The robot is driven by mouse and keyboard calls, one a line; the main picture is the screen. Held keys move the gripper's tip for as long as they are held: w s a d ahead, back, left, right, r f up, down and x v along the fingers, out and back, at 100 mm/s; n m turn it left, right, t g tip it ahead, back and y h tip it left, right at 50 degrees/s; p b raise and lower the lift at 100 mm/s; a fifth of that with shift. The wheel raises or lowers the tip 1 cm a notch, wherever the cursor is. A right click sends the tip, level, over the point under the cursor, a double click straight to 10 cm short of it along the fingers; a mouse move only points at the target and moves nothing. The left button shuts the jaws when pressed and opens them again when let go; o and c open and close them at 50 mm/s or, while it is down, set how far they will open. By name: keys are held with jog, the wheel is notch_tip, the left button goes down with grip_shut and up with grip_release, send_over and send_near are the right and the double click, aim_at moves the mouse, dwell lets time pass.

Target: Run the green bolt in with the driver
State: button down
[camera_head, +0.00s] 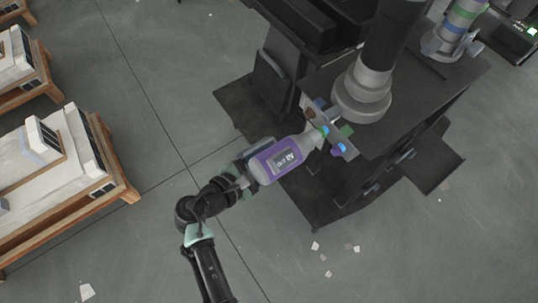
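My gripper (245,172) is shut on the rear end of the driver; its fingertips are largely hidden behind the driver's body. The driver (281,160) is purple with a grey nose and a dark label. It points up and to the right, at the bracket plate (330,122) by the column foot. A small green-cyan spot (324,131), apparently the green bolt, shows at the driver's nose. I cannot tell whether they touch. A blue-purple bolt head (338,150) is just below it on the same plate.
A dark column (384,50) with a grey collar stands on a dark platform (415,110). Wooden pallets with white units (70,165) stand at left. Scraps lie on the open grey floor.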

jog(key=shift+w+d+r, duration=0.2)
jog(key=shift+w+d, duration=0.1)
jog(key=shift+w, duration=0.05)
dwell(0.4)
jog(key=shift+w+d+p, duration=0.35)
jog(key=shift+d+p, duration=0.2)
jog(key=shift+p, duration=0.65)
dwell(2.8)
dwell(0.3)
jog(key=shift+s+a+p, duration=0.2)
jog(key=shift+s+a, duration=0.55)
jog(key=shift+a, duration=0.3)
jog(key=shift+s+a+p, duration=0.2)
jog(key=shift+s+a, duration=0.55)
jog(key=shift+a, duration=0.35)
jog(key=shift+s+a, duration=0.6)
jog(key=shift+a, duration=0.2)
jog(key=shift+s+a, duration=0.6)
jog(key=shift+a, duration=0.15)
